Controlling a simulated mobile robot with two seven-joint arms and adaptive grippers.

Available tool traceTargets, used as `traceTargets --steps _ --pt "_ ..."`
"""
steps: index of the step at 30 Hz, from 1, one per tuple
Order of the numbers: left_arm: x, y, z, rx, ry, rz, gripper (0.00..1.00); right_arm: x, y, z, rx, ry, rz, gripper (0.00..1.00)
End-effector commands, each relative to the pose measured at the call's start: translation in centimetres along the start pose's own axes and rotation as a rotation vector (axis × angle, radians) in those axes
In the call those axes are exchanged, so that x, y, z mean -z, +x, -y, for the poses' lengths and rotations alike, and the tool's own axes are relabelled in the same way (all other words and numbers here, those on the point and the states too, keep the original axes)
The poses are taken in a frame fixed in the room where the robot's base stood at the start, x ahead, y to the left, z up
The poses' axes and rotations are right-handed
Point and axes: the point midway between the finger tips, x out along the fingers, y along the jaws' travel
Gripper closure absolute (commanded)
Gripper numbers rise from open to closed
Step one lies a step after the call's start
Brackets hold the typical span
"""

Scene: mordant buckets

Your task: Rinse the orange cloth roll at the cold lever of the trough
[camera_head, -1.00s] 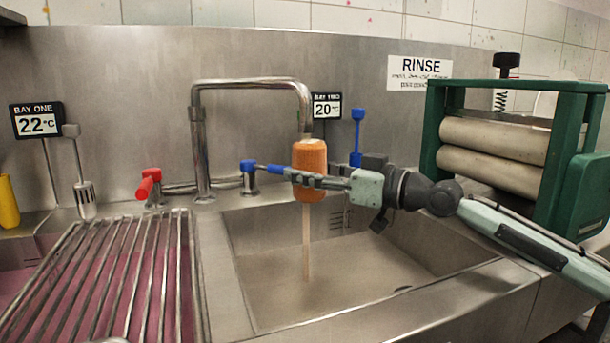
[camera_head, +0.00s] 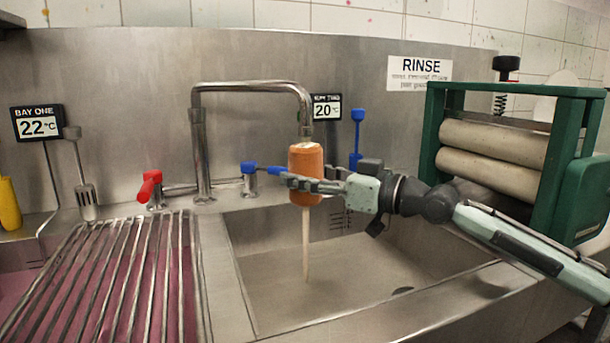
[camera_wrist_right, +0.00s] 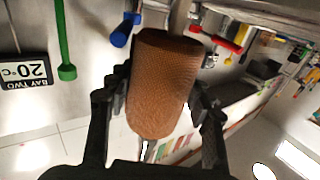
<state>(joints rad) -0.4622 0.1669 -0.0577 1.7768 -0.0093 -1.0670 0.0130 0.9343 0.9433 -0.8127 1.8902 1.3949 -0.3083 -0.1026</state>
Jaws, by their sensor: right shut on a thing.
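The orange cloth roll (camera_head: 305,174) hangs upright just under the mouth of the bent spout (camera_head: 305,118). My right gripper (camera_head: 312,185) is shut on it, reaching in from the right. In the wrist view the roll (camera_wrist_right: 162,85) sits between the two fingers. The blue cold lever (camera_head: 262,169) is left of the roll and points right towards the gripper fingers. I cannot tell whether the fingers touch it. My left gripper is not in view.
A red lever (camera_head: 149,185) stands left of the spout. A steel rack (camera_head: 110,280) covers the left bay. A green-framed roller wringer (camera_head: 500,150) stands at the right, behind my arm. The basin's front is open.

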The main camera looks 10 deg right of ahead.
Motion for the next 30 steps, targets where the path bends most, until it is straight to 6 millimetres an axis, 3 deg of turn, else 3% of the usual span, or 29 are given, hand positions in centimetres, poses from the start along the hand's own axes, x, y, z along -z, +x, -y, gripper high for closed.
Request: traceTargets --steps 11,30 --pt "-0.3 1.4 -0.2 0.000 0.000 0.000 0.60 0.0 -0.3 -0.8 -0.001 -0.001 -0.003 0.81" --pt "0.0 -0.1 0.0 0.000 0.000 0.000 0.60 0.2 0.0 0.0 0.000 0.000 -0.001 0.81"
